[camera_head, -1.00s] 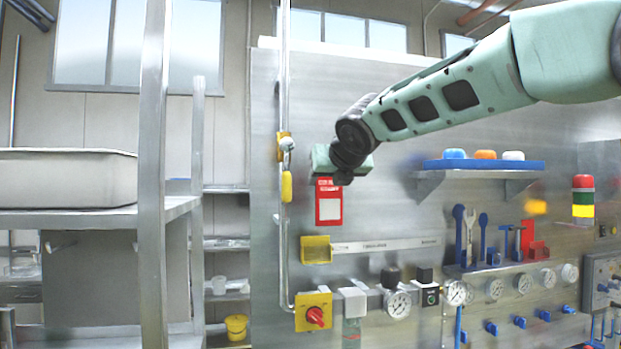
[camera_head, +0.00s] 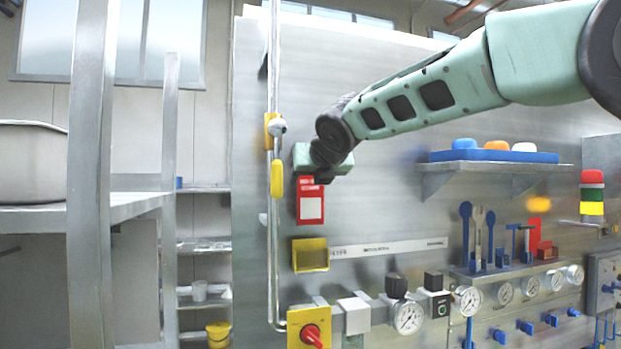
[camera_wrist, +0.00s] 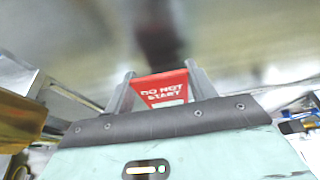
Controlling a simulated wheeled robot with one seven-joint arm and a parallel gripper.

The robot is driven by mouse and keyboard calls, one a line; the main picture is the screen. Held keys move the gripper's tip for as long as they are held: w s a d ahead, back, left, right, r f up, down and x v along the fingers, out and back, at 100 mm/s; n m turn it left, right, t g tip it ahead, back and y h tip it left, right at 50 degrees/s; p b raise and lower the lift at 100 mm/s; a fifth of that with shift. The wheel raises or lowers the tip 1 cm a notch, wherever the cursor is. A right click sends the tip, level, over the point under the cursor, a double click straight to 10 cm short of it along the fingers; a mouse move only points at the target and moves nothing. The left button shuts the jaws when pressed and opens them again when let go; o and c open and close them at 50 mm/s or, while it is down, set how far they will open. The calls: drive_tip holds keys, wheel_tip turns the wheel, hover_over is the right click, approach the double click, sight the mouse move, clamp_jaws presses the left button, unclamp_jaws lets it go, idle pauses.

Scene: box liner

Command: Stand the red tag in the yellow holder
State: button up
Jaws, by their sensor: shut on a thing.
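My gripper (camera_head: 312,178) is shut on the red tag (camera_head: 311,188), which hangs upright below it with a white panel on its face. In the wrist view the red tag (camera_wrist: 162,86) reads "DO NOT START" and sits between the two fingers of my gripper (camera_wrist: 160,88). The yellow holder (camera_head: 310,255) is a small open box on the metal panel, straight below the tag. A clear gap separates the tag's lower edge from the holder's top.
A vertical pipe (camera_head: 274,220) with a yellow-handled valve (camera_head: 277,178) runs just left of the tag and holder. Below the holder are a red knob on a yellow plate (camera_head: 310,328) and several gauges. A blue-tray shelf (camera_head: 495,156) is at right.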

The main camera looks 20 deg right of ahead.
sight(311, 214)
drive_tip(key=shift+f+b, duration=3.35)
drive_tip(key=shift+f, duration=0.7)
drive_tip(key=o, duration=1)
drive_tip(key=shift+o, duration=0.2)
drive_tip(key=b+v, duration=0.3)
drive_tip(key=v, duration=1.4)
drive_tip(key=shift+s+r+b, duration=0.15)
drive_tip(key=shift+b, duration=0.15)
